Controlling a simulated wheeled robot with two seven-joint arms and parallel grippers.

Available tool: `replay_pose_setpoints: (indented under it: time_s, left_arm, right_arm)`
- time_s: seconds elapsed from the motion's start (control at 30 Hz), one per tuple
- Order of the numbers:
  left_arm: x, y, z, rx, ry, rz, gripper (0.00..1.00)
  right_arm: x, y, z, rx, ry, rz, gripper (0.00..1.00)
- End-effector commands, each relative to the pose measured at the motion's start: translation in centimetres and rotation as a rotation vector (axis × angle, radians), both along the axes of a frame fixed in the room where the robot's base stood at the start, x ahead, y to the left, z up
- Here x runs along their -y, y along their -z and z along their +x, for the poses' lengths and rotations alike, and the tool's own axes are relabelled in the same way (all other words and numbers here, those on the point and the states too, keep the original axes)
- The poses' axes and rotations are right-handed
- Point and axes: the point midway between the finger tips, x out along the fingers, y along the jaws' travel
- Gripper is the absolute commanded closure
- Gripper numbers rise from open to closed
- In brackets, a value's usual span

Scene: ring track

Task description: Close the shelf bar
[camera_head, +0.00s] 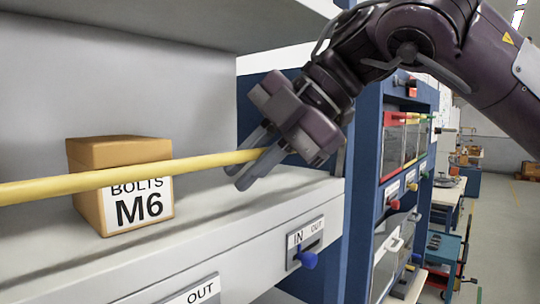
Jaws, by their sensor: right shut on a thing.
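The yellow shelf bar (60,185) runs across the front of the shelf (215,222), from the left picture edge to my right gripper. It passes in front of a cardboard box (120,155) marked "BOLTS M6". My right gripper (252,165) comes in from the upper right and is shut on the bar near its right end. The bar's very end is hidden behind the fingers. My left gripper is out of view.
A blue lever (307,259) sits by an "IN OUT" label on the shelf's front edge. A blue rack post stands right of the gripper. Beyond it is a blue cabinet (362,190) with coloured bins. The floor (510,240) at the far right looks open.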

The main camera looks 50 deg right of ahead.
Motion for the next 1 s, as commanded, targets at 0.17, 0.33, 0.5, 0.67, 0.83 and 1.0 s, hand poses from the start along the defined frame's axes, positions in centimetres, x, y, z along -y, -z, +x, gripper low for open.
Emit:
replay_pose_setpoints:
  time_s: [0.17,0.33,0.5,0.67,0.83,1.0]
  left_arm:
    - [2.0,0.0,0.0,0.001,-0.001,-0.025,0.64]
    - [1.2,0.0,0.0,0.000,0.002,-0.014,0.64]
    - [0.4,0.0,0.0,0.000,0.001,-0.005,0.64]
    - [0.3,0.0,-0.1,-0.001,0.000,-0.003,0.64]
    - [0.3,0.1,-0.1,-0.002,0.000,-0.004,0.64]
    - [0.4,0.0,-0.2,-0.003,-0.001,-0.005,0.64]
  right_arm:
    - [0.0,0.2,0.5,-0.073,0.013,-0.003,1.00]
    - [-0.1,0.3,0.7,-0.109,0.010,-0.003,1.00]
    - [-0.1,0.2,0.7,-0.118,0.009,-0.002,1.00]
    - [-0.1,0.2,0.7,-0.119,0.008,-0.002,1.00]
    - [-0.1,0.2,0.7,-0.119,0.007,-0.002,0.85]
    - [-0.1,0.2,0.7,-0.117,0.007,-0.002,0.66]
